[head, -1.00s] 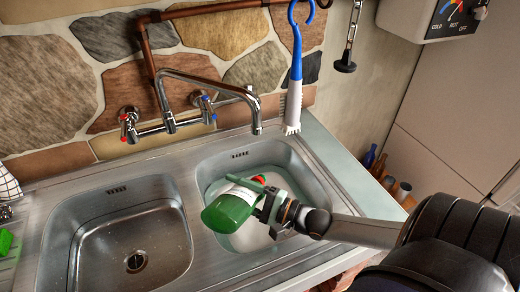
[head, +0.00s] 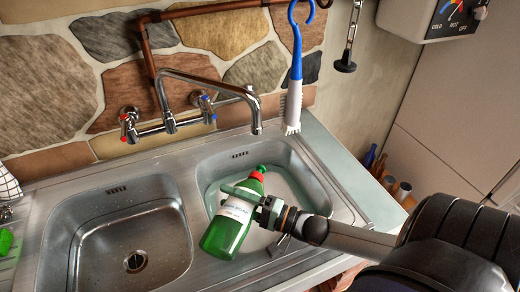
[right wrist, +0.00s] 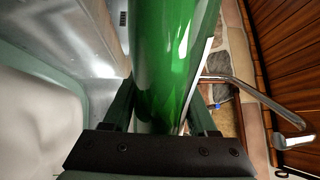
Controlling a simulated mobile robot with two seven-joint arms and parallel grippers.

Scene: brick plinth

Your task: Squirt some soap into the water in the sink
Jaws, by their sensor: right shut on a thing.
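A green soap bottle (head: 227,226) with a white label and a red and green cap is held over the right sink basin (head: 209,163). It leans, with its cap up and to the right. My right gripper (head: 254,207) is shut on the bottle's side. In the right wrist view the green bottle (right wrist: 165,60) stands between the fingers of my right gripper (right wrist: 158,112). The right basin holds pale, whitish water (head: 285,184), partly hidden behind the bottle and gripper. My left gripper is not in view.
The empty left basin (head: 70,235) has a drain. A chrome faucet (head: 215,83) reaches over the basins from the stone wall. A blue and white brush (head: 295,70) hangs behind the right basin. Several bottles (head: 385,175) stand at the right.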

